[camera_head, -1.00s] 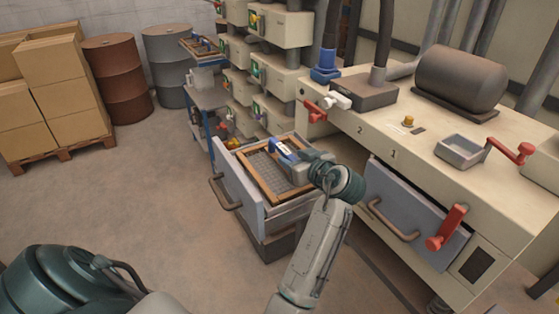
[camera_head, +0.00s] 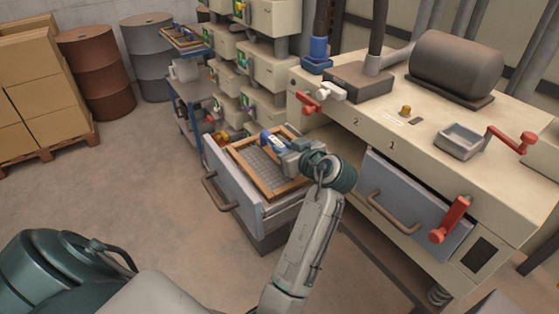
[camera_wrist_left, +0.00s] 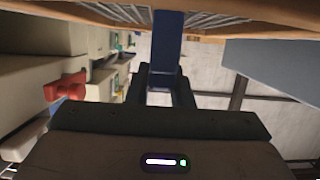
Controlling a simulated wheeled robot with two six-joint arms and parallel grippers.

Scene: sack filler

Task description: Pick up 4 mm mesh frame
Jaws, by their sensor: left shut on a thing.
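The mesh frame is a wooden rectangle around grey wire mesh (camera_head: 258,165). It is in or just above the open drawer (camera_head: 233,182) under the machine. I cannot tell whether it touches the drawer floor. A blue part with a white label (camera_head: 273,140) stands at its far side. My left gripper (camera_head: 288,152) is at the frame's right side, shut on its blue handle. In the left wrist view the blue handle (camera_wrist_left: 167,45) is between my dark fingers, with the frame's wooden edge (camera_wrist_left: 225,32) above. The size marking is unreadable. My right gripper is not in view.
A second drawer (camera_head: 415,205) on the right is closed, with red cranks (camera_head: 450,218) by it. A blue trolley (camera_head: 190,110) stands behind the open drawer. Boxes on a pallet (camera_head: 45,155) and drums (camera_head: 95,75) stand at the left. The floor (camera_head: 130,185) between is clear.

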